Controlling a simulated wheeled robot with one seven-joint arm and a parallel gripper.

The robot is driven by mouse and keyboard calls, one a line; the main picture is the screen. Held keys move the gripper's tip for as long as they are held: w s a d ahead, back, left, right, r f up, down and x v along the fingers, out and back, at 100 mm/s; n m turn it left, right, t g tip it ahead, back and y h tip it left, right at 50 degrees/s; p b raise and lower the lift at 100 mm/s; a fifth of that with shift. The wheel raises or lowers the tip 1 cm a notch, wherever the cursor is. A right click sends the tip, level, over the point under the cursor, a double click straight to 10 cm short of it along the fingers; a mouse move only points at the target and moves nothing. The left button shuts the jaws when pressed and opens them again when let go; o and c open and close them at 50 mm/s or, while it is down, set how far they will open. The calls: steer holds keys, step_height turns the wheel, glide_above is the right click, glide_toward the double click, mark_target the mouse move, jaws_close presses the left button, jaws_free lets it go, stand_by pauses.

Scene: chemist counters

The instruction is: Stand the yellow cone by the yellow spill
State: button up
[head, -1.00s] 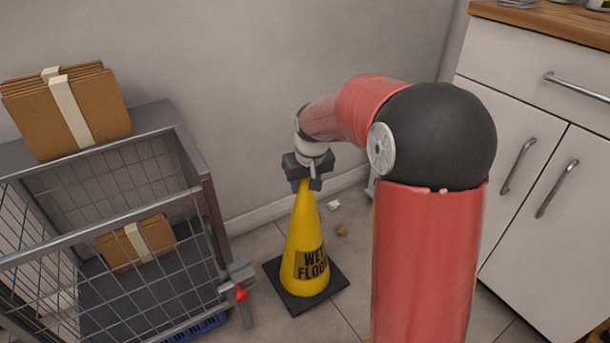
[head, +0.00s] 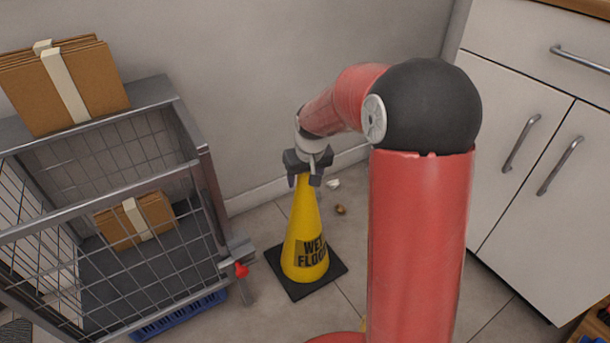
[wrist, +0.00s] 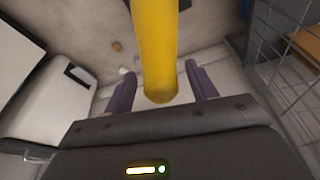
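The yellow cone (head: 303,225), marked "WET FLOOR" on a black square base, stands upright on the tiled floor. My gripper (head: 306,180) is at its top, pointing down. In the wrist view the cone (wrist: 155,40) rises between the two purple fingers of my gripper (wrist: 161,88), with a visible gap on both sides. The fingers are open around the tip and do not seem to touch it.
A wire cage trolley (head: 205,190) with cardboard bundles stands close on the left, its red-tipped latch (head: 240,269) near the cone base. White cabinets (head: 520,170) stand at the right. Small debris (head: 340,209) lies behind the cone, before the wall.

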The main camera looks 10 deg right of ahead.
steer(key=p+v, duration=0.3)
steer(key=v, duration=0.9)
steer(key=s+r, duration=0.1)
steer(key=s, duration=0.7)
steer(key=s+r+m+t, duration=0.1)
steer(key=s+r, duration=0.1)
steer(key=s, duration=0.7)
steer(key=s+r+t, duration=0.1)
steer(key=s+r, duration=0.1)
steer(key=s, duration=0.6)
steer(key=shift+s+a, duration=0.2)
steer(key=shift+s, duration=0.1)
